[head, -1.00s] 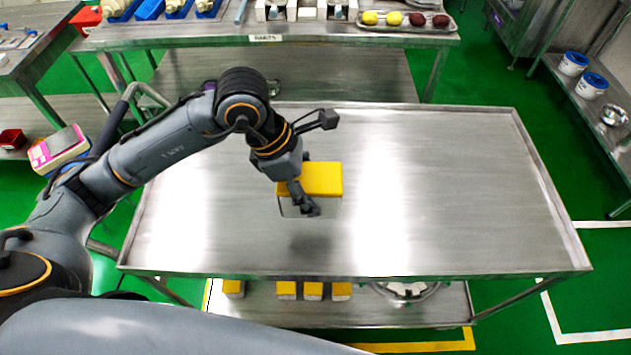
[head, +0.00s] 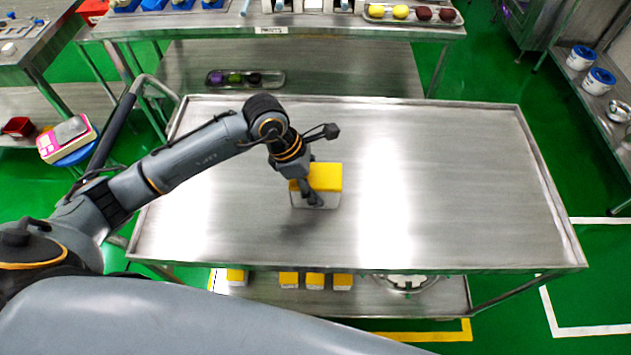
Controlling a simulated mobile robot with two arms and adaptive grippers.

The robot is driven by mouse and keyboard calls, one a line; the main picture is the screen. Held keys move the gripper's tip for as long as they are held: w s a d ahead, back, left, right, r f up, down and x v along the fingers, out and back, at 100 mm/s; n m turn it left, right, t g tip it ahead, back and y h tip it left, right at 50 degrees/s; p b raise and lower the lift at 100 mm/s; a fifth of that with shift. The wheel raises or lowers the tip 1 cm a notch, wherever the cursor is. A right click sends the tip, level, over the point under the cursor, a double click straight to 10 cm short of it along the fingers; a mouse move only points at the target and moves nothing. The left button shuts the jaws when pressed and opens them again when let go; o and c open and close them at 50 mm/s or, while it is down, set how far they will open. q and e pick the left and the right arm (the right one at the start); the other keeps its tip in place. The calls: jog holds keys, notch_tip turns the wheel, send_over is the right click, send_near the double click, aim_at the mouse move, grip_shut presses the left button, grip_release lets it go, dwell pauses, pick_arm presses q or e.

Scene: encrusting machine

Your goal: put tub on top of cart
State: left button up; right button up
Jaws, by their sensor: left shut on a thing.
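The tub (head: 325,177), with a yellow lid and a pale body, is over the left-middle part of the cart's steel top (head: 450,180). My left gripper (head: 314,199) is shut on the tub at its near left side and partly hides it. The tub is upright and very low over the cart top; I cannot tell whether its base touches. My right gripper is not in view.
Several similar yellow-lidded tubs (head: 289,280) stand on the cart's lower shelf. The cart top is otherwise clear, with a raised rim. Behind it is a steel table (head: 330,62) with trays. A pink scale (head: 67,138) is at left.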

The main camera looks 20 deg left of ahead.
pick_arm(q)
jog(key=o, duration=1.5)
jog(key=shift+f, duration=0.1)
jog(key=shift+o, duration=0.2)
jog(key=shift+r, duration=0.25)
jog(key=b+v, duration=0.2)
jog(key=v, duration=0.9)
jog(key=shift+s+a+r, duration=0.15)
jog(key=shift+r, duration=0.25)
